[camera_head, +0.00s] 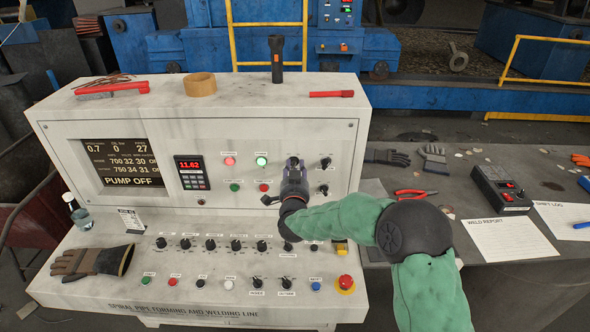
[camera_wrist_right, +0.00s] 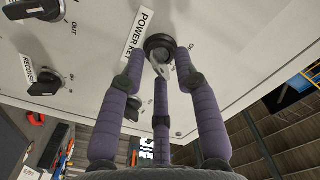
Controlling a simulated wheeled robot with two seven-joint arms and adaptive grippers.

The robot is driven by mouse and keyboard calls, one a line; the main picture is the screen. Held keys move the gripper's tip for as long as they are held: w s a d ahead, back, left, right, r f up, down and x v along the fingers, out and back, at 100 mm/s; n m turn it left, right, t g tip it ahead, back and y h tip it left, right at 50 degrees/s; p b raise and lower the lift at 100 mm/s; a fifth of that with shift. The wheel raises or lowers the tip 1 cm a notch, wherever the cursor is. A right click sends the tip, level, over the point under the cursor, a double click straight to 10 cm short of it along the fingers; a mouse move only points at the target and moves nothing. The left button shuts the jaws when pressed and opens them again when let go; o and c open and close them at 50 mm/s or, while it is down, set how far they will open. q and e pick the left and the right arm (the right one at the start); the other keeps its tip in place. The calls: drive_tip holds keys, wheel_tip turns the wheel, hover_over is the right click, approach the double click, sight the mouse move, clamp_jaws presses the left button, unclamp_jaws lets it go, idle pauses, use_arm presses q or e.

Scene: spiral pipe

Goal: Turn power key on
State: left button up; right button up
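The power key (camera_wrist_right: 160,62) is a silver key in a round dark lock on the pale panel, with a "POWER KEY" label beside it in the right wrist view. My right gripper (camera_wrist_right: 160,58) has purple padded fingers spread around the key, with small gaps beside the lock. Whether any finger touches the key I cannot tell. In the head view my right gripper (camera_head: 290,170) is at the console's upright face, and it hides the key there. The console display (camera_head: 122,163) reads "PUMP OFF". My left gripper is not in view.
The console (camera_head: 120,232) has several knobs and buttons close to my right arm, and a red emergency button (camera_head: 345,283) at lower right. A flashlight (camera_head: 277,60) stands on top. A brown glove (camera_head: 92,262) lies at left. A side table (camera_head: 510,275) holds papers and tools.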

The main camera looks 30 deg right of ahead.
drive_tip(key=v, duration=1.2)
idle(0.6)
